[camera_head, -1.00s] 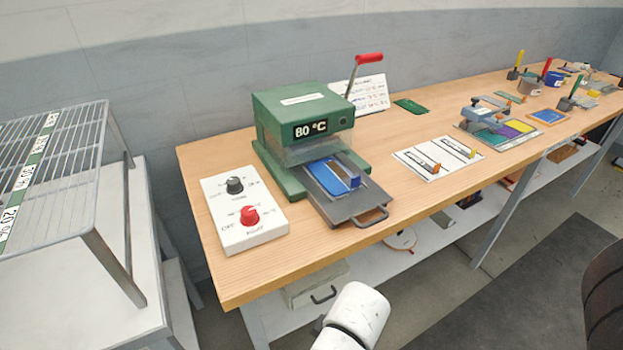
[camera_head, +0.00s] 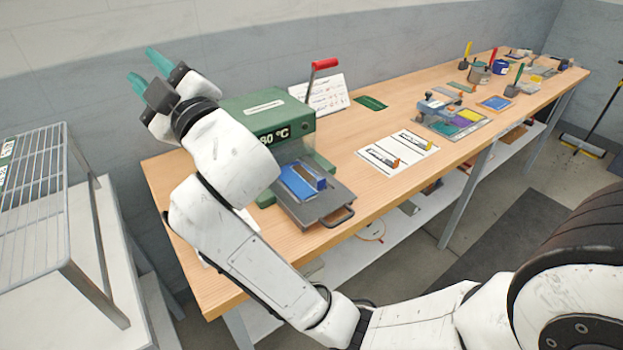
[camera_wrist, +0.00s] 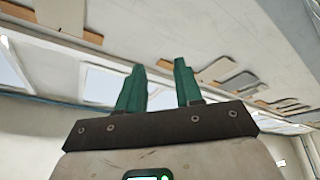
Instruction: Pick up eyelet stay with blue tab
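A part with a blue tab (camera_head: 320,184) lies over a blue sheet (camera_head: 297,184) on the dark pull-out tray (camera_head: 328,205) of the green press (camera_head: 265,104). At this size I cannot make out the body of that part.
The red-handled lever (camera_head: 322,65) stands up at the press's right side. A wire rack (camera_head: 38,175) stands on a white stand at the left. Print tools (camera_head: 445,105), cups and brushes sit farther along the bench. The wrist view faces the ceiling.

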